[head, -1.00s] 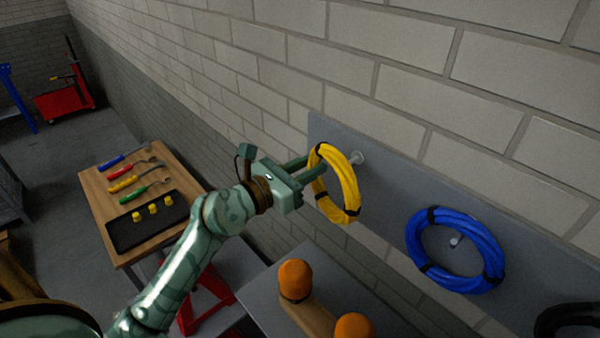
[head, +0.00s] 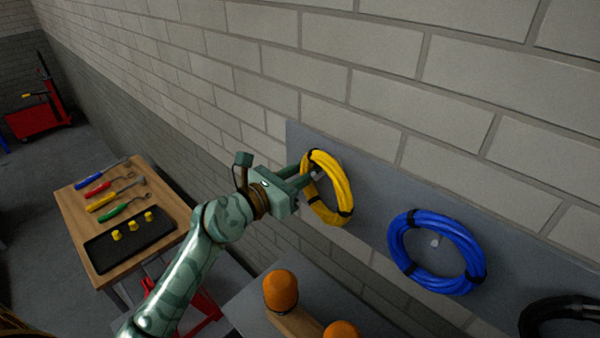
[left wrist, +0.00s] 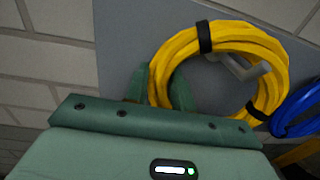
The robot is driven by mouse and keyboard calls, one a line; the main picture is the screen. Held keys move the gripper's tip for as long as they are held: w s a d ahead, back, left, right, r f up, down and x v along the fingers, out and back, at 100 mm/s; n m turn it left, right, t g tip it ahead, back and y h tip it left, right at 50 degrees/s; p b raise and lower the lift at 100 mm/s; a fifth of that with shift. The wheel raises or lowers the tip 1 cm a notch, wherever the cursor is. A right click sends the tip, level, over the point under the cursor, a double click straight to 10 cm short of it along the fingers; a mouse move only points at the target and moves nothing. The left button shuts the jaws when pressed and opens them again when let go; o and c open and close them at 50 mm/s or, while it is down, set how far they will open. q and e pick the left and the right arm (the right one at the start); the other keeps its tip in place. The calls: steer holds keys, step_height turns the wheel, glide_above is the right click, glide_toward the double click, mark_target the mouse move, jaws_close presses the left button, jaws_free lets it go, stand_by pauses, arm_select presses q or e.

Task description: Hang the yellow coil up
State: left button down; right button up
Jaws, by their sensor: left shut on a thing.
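The yellow coil (head: 340,182), a ring of cable with black ties, is held upright close to the grey board (head: 377,170) on the wall. My left gripper (head: 304,174) is shut on the coil's left side. In the left wrist view its fingers (left wrist: 160,88) sit on either side of the yellow strands (left wrist: 184,50). A pale peg (left wrist: 252,70) on the board shows inside the coil's opening, under the top strands. I cannot tell whether the coil rests on it. My right gripper is not in view.
A blue coil (head: 465,245) hangs on another peg (head: 436,242) to the right, and a black coil (head: 535,312) is at the lower right. Orange-topped posts (head: 281,290) stand on a grey surface below. A wooden table (head: 70,205) with tools and a black tray is at left.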

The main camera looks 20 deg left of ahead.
arm_select(q)
steer(key=shift+s, duration=0.1)
steer(key=c, duration=1.1)
jaws_free()
